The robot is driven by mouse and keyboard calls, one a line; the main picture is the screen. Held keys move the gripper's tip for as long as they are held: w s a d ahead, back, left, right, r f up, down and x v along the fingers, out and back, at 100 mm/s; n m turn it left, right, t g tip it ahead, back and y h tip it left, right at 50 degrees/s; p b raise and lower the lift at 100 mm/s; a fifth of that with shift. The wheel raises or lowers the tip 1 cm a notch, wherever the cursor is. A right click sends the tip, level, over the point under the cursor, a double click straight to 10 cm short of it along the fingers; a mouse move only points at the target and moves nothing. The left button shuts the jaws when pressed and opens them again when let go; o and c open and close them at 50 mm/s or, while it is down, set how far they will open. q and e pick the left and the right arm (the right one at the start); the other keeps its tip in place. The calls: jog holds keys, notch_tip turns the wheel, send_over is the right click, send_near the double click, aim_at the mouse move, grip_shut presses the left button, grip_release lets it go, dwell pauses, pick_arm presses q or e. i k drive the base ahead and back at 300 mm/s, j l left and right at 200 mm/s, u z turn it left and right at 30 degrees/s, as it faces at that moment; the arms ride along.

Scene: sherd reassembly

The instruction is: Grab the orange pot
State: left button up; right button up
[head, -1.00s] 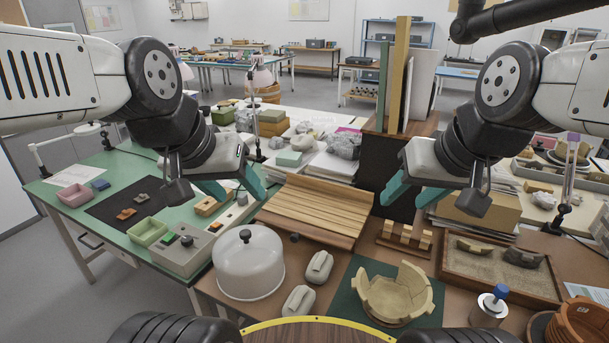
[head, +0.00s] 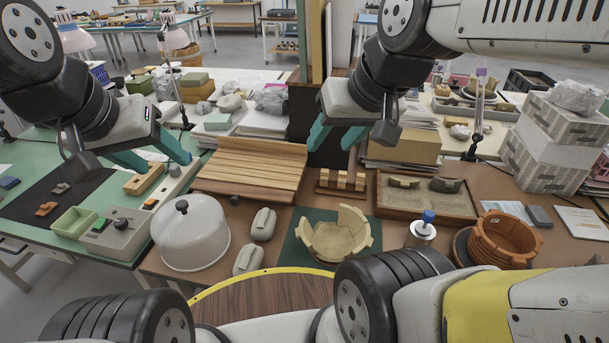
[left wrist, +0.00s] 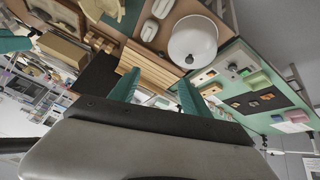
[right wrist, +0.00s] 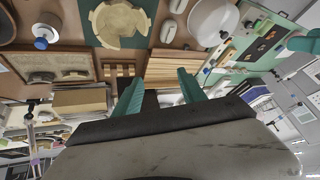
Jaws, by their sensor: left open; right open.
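The orange pot (head: 502,238) is a low, round, terracotta-coloured vessel with an uneven rim. It stands at the right of the brown bench in the head view, partly on a dark disc. In the right wrist view, a reddish-brown edge at the upper left may be the pot; I cannot tell. My left gripper (head: 160,158) is open and empty above the green table, far left of the pot. My right gripper (head: 338,142) is open and empty, raised near the wooden slatted board, left of the pot and apart from it.
A pale, partly rebuilt bowl (head: 338,240) stands on a green mat, left of the pot. A blue-capped bottle (head: 421,230) stands between them. A sand tray (head: 428,203) with sherds lies behind. A clear dome (head: 190,235) is at left. Stacked boxes (head: 555,140) stand behind the pot.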

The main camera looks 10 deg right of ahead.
aim_at(523, 239)
jog(key=z, duration=2.15)
jog(key=i+l+u, duration=0.1)
jog(key=l+u, duration=0.55)
